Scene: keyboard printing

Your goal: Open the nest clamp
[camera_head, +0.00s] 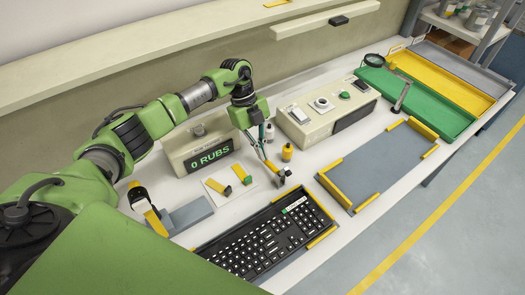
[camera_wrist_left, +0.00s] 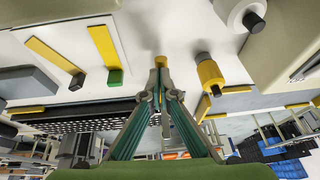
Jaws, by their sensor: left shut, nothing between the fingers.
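The black keyboard (camera_head: 255,240) lies in a nest with yellow edge strips at the front of the bench. The nest clamp (camera_head: 283,176) is a small dark and grey part at the keyboard's far edge. My left gripper (camera_head: 271,166) points down just beside it. In the left wrist view its fingertips (camera_wrist_left: 160,68) are together, with a small yellow tip right at them. I cannot tell whether they touch the clamp, and the fingers hide part of it. My right gripper is not in view.
A box reading "0 RUBS" (camera_head: 205,150) stands behind the gripper. An empty grey nest (camera_head: 378,162) lies right; green (camera_head: 425,100), yellow (camera_head: 445,80) and grey trays (camera_head: 462,65) are beyond.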

